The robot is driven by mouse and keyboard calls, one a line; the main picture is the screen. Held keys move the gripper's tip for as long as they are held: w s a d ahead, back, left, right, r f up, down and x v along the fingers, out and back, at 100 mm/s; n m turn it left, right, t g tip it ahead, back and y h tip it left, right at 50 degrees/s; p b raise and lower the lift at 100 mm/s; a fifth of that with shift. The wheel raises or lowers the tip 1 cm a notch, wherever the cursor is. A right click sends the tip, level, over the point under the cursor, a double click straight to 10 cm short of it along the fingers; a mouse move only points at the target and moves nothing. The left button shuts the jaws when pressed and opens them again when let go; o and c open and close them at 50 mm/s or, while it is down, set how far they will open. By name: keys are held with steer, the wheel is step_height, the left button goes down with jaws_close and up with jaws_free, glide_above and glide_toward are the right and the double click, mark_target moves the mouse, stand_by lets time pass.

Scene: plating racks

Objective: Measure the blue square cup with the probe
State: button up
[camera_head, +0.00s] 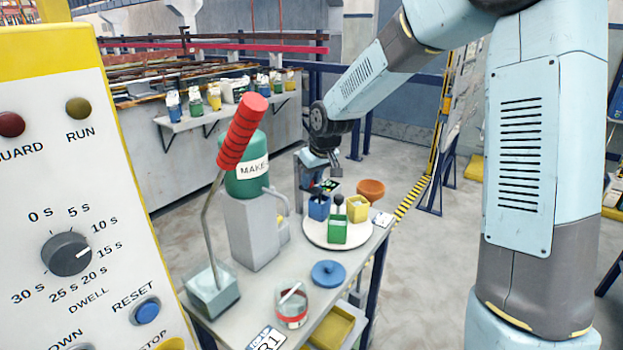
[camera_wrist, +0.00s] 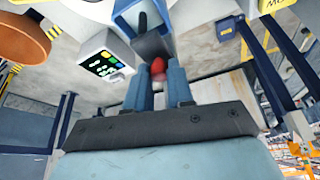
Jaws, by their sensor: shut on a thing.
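The blue square cup (camera_head: 319,208) stands at the back left of a round white board (camera_head: 313,237) in the head view, with a dark round-ended piece above it. My gripper (camera_head: 319,172) is close above and behind this cup. In the wrist view, my gripper (camera_wrist: 158,74) is shut on what looks like the probe (camera_wrist: 154,46), dark grey with a red part between the fingers. The blue cup (camera_wrist: 126,14) is just beyond it, with a dark rod inside. I cannot tell whether the probe touches it. A meter with a lit green display (camera_wrist: 103,65) sits beside.
A green cup (camera_head: 338,233) and a yellow cup (camera_head: 357,209) share the board. An orange bowl (camera_head: 371,190) stands behind. A red-handled lever (camera_head: 242,132), a green tank (camera_head: 246,178), a blue lid (camera_head: 328,273) and a glass jar (camera_head: 291,306) occupy the bench left and front.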

jaws_close()
step_height(320, 180, up, 6)
steer(key=shift+w, duration=0.1)
stand_by(0.4)
steer(key=o, duration=0.7)
jaws_free()
steer(key=v, duration=1.3)
steer(key=shift+s+r, duration=0.25)
steer(key=shift+r, duration=0.05)
